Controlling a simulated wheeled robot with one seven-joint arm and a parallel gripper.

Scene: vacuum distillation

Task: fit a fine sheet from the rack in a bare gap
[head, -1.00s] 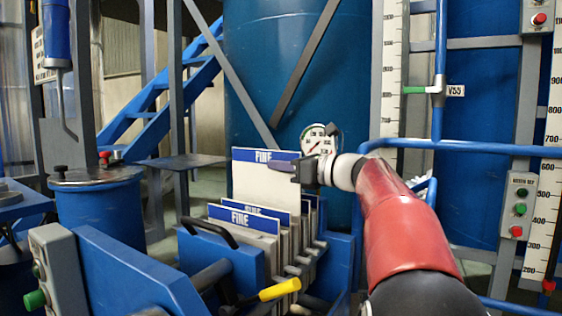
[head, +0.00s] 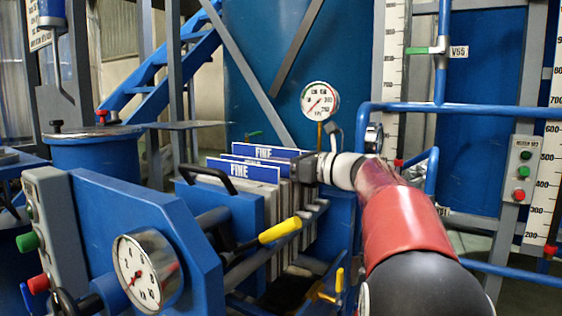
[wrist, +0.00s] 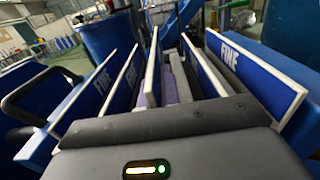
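The fine sheet (head: 265,152) in my gripper (head: 312,168) has a white face and a blue band lettered FINE. In the head view it stands low among the plates of the blue press (head: 160,225), its band just above and behind the front FINE sheet (head: 243,170). My gripper is at its right edge, fingers close together around it. In the wrist view, labelled sheets stand left (wrist: 95,85) and right (wrist: 255,75) of the fingers, with space on both sides. The sheet's lower part and the fingertips are largely hidden.
A gauge (head: 320,99) on a stem stands just behind the pack. A black handle (head: 207,175), a yellow-gripped lever (head: 280,230) and a large gauge (head: 145,270) are in front. A blue rail (head: 450,112) and a control box (head: 522,168) are to the right.

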